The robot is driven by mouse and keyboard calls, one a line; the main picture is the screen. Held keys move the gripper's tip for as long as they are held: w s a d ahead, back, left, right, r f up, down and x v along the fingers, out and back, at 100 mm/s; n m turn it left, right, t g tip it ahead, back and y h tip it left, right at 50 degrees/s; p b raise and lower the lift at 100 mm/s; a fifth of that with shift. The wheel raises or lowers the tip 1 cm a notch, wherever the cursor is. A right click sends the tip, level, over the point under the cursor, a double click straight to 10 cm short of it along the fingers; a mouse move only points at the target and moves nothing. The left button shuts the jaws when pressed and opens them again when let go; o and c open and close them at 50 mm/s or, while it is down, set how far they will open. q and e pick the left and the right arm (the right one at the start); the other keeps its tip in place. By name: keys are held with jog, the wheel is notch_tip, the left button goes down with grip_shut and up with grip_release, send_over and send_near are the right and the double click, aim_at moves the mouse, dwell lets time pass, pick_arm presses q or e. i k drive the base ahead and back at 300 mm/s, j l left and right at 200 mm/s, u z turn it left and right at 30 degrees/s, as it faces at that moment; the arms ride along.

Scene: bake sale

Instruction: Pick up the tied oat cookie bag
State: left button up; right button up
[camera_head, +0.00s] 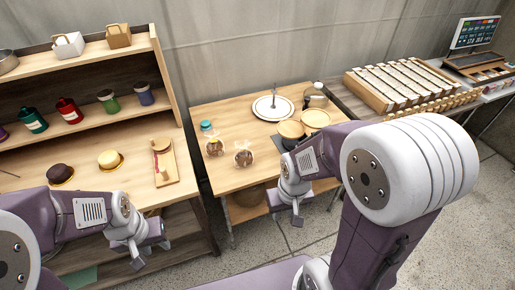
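Two small clear bags of round brown cookies stand side by side on the middle wooden table. The left bag (214,147) is nearer the blue-lidded jar, and the right bag (243,158) is nearer the front edge. They are too small for me to tell which is the oat cookie bag or how each is tied. My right gripper (297,215) hangs in front of the table, to the right of both bags and apart from them. My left gripper (138,262) is in front of the left shelf unit, away from the bags. I see nothing held; finger openings are unclear.
A blue-lidded jar (206,126) stands behind the bags. A white plate (272,107) and round wooden lids (291,129) are farther back and right. The left shelf unit (180,192) holds cakes and jars. My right arm hides part of the table's right side.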

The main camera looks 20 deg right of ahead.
aim_at(244, 157)
jog(key=l+z, duration=0.4)
jog(key=l, duration=0.15)
jog(key=l+z, duration=0.45)
jog(key=l, duration=0.15)
jog(key=i+j, duration=0.85)
